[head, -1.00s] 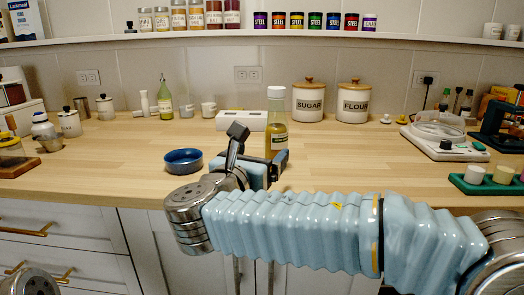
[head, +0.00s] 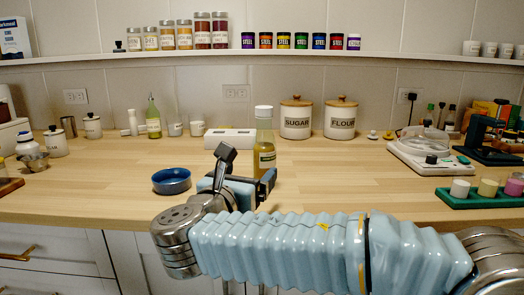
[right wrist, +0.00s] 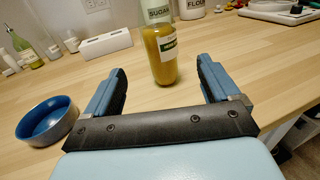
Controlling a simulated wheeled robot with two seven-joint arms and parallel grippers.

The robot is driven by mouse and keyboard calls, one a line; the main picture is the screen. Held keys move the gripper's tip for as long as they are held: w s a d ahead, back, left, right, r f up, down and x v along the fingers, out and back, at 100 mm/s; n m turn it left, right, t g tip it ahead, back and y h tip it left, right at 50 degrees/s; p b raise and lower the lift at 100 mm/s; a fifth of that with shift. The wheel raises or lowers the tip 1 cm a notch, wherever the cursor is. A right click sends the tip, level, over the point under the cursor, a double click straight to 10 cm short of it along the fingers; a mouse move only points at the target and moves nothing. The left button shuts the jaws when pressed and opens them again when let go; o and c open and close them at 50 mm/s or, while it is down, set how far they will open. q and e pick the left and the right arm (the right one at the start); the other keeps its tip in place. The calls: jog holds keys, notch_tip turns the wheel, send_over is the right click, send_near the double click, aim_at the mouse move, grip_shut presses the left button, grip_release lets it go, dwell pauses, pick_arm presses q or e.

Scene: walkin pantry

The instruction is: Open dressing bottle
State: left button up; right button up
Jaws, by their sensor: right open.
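The dressing bottle (head: 264,150) stands upright on the wooden counter, with yellow-green liquid, a label and a pale cap. My right gripper (head: 245,168) is open in front of it, and one finger overlaps the bottle's lower part in the head view. In the right wrist view the bottle (right wrist: 163,58) shows centred between the two spread fingers (right wrist: 162,74), with a visible gap on each side. Its top is cut off there. Whether it stands between the fingertips or just beyond them is hard to tell. My left gripper is out of view.
A blue bowl (head: 171,181) sits left of my right gripper. Behind the bottle are a white block (head: 228,139) and the sugar (head: 296,120) and flour (head: 340,120) canisters. A kitchen scale (head: 428,157) and green tray (head: 480,200) are at right. The counter between bottle and scale is clear.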

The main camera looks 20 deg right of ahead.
aim_at(260, 166)
jog(key=shift+f, duration=0.1)
jog(key=shift+s+a+f+b, duration=1)
jog(key=shift+f, duration=0.05)
jog(key=p+x, duration=0.1)
jog(key=x, duration=0.6)
jog(key=shift+w+d+r, duration=0.15)
jog(key=shift+w+d, duration=0.1)
jog(key=shift+w, duration=0.1)
jog(key=x, duration=0.3)
jog(key=r+p+x, duration=0.1)
jog(key=shift+d, duration=0.4)
jog(key=shift+w+d+f, duration=0.1)
jog(key=shift+w+d, duration=0.1)
jog(key=shift+w, duration=0.15)
jog(key=shift+c, duration=0.4)
jog(key=c, duration=1.4)
jog(key=shift+c, duration=0.2)
